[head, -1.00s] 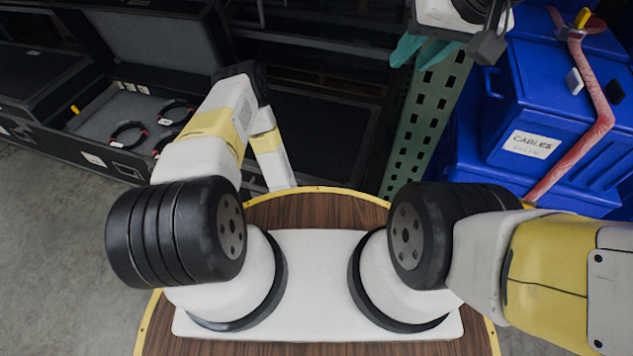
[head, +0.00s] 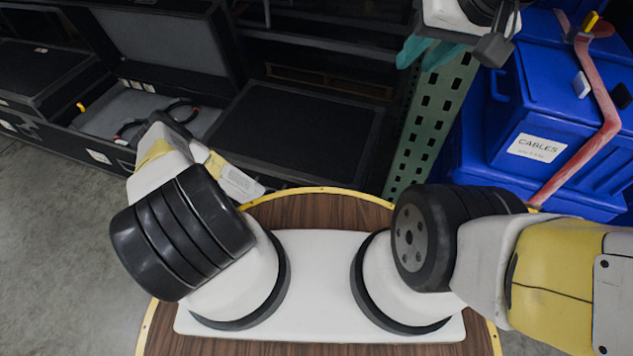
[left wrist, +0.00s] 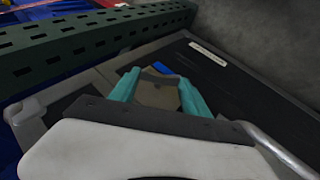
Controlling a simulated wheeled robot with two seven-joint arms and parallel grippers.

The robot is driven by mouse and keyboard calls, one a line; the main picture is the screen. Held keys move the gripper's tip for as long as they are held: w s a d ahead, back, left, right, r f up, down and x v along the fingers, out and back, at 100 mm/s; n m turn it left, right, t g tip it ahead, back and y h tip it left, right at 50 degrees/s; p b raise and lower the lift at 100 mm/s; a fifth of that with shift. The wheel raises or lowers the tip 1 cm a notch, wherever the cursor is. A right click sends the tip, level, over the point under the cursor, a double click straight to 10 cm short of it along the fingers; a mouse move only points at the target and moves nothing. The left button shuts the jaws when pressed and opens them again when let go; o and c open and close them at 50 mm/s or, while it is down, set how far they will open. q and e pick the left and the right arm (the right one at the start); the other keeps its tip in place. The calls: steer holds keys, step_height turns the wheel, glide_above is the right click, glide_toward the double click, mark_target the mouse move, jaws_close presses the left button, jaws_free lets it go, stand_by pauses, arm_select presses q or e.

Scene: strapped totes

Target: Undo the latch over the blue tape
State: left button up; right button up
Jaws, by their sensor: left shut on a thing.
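In the left wrist view, my left gripper (left wrist: 158,94) has its teal fingers on either side of a tan-grey piece, which looks like the latch (left wrist: 157,90), and is shut on it. A small strip of blue tape (left wrist: 163,68) shows just beyond the fingertips, on a dark panel (left wrist: 235,85). The fingers partly hide the latch. In the head view my left gripper is out of sight. My right gripper (head: 424,56) is at the top of the head view, its teal fingers apart and nothing seen between them.
Blue totes (head: 500,165) with a red strap (head: 585,150) and a CABLES label stand at the right. A green perforated post (head: 432,125) rises beside them. An open black case (head: 105,115) with cable rings lies at the left. Bare floor (head: 50,220) shows at the lower left.

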arm_select(q)
steer(key=shift+s+a, duration=0.1)
stand_by(0.3)
steer(key=o, duration=1.4)
steer(key=v, duration=0.7)
steer(key=shift+a+r, duration=0.2)
steer(key=shift+r, duration=0.05)
